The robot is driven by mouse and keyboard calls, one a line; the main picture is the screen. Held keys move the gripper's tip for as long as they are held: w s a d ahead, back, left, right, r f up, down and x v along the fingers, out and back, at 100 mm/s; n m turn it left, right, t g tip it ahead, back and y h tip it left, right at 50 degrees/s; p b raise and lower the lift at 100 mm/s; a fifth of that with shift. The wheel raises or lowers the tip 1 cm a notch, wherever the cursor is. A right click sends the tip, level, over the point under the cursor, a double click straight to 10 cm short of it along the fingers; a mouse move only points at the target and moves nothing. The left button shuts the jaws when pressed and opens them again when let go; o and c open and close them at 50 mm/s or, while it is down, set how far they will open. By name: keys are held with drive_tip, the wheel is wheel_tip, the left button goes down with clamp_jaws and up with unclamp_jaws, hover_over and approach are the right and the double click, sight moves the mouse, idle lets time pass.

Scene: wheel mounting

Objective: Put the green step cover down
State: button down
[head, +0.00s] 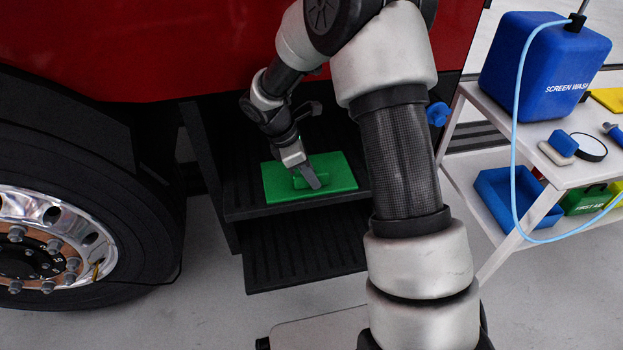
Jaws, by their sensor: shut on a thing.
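The green step cover (335,189) is a flat bright green panel with a raised block-like handle in its middle. It lies level at the upper black step (240,207) of the red truck, covering part of the tread. Whether it touches the step or hangs just above it, I cannot tell. My gripper (311,180) is shut on the cover's handle from above. The fingertips are partly hidden against the handle.
A lower black step (300,252) juts out below. A large wheel (50,235) stands on the left. On the right, a white cart (545,205) carries a blue screen wash can (540,62), a blue hose, a blue bin (510,200) and a green first aid box (585,199).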

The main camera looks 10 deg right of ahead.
drive_tip(key=c, duration=1.8)
unclamp_jaws()
drive_tip(key=shift+o, duration=0.2)
